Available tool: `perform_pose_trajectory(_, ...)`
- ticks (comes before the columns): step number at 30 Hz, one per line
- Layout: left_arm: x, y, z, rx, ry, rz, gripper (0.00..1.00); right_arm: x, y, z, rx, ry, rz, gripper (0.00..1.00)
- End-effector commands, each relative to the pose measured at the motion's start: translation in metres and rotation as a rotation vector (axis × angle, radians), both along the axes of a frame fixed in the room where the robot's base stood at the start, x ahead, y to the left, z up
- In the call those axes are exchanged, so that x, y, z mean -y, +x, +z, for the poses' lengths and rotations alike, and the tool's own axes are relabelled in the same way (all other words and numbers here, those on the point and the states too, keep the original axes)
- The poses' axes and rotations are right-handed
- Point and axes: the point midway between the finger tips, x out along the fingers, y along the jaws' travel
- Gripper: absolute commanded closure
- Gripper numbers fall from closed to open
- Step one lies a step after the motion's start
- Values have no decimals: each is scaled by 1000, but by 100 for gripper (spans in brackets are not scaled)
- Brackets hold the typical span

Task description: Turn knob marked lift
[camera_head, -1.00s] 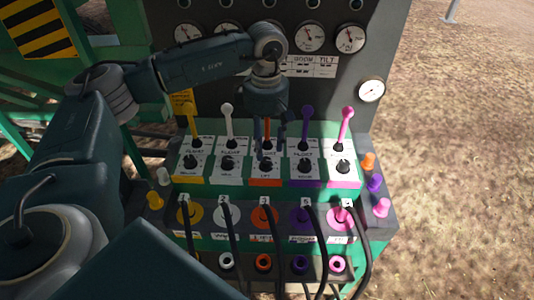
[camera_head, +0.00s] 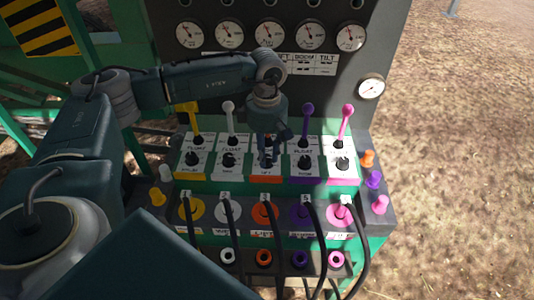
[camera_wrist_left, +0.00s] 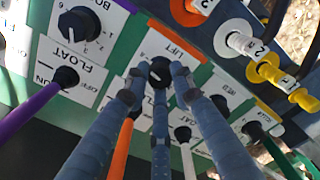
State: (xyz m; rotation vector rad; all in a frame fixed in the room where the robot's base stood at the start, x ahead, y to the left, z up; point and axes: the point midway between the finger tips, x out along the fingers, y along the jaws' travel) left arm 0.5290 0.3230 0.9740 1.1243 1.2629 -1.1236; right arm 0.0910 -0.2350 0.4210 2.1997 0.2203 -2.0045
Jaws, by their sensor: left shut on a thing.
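The black lift knob (camera_wrist_left: 159,72) sits on a white plate with an orange strip printed LIFT (camera_wrist_left: 179,50), in the left wrist view. My left gripper (camera_wrist_left: 158,70) has its blue-grey fingers closed around this knob from above. In the head view my left gripper (camera_head: 270,150) reaches down to the middle plate of the panel and mostly hides the knob. The orange lever (camera_wrist_left: 122,150) of the same column stands beside the fingers. Whether the knob has turned is too small to tell. My right gripper is not in view.
Neighbouring knobs, such as the boom knob (camera_wrist_left: 79,23), and upright levers, purple (camera_head: 307,120), pink (camera_head: 346,120) and white (camera_head: 230,117), stand close by. Black hoses (camera_head: 318,245) hang from the coupler row below. Gauges (camera_head: 270,35) line the back panel. Dry ground lies open at right.

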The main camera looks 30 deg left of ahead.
Motion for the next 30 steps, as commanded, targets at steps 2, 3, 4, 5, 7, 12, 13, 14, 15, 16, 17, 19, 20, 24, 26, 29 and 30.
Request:
perform_pose_trajectory(2,1,0,0,0,-3,1,100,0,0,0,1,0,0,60)
perform_pose_trajectory(3,1,0,0,0,-3,4,100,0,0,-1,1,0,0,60)
perform_pose_trajectory(4,1,0,0,0,-3,8,100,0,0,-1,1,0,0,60)
perform_pose_trajectory(5,2,0,0,0,-4,13,100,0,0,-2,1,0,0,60)
perform_pose_trajectory(7,2,0,-1,1,-4,32,100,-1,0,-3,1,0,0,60)
perform_pose_trajectory(12,2,0,-2,1,-5,113,100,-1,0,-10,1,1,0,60)
perform_pose_trajectory(13,2,1,-2,1,-5,134,100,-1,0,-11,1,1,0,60)
perform_pose_trajectory(14,2,1,-2,1,-5,154,100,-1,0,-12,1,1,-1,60)
perform_pose_trajectory(15,2,1,-2,1,-5,184,100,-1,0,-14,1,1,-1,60)
perform_pose_trajectory(16,2,1,-2,1,-5,208,100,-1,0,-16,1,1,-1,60)
perform_pose_trajectory(17,3,1,-2,1,-5,233,100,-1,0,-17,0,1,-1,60)
perform_pose_trajectory(19,3,1,-2,1,-6,290,100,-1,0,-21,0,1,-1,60)
perform_pose_trajectory(20,3,1,-2,2,-6,314,100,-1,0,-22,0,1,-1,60)
perform_pose_trajectory(24,3,2,-2,2,-7,425,100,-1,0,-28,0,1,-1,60)
perform_pose_trajectory(26,3,1,-2,1,-6,468,100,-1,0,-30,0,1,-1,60)
perform_pose_trajectory(29,3,2,-1,2,-5,534,100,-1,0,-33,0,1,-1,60)
perform_pose_trajectory(30,2,2,-1,2,-5,557,100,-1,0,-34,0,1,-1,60)
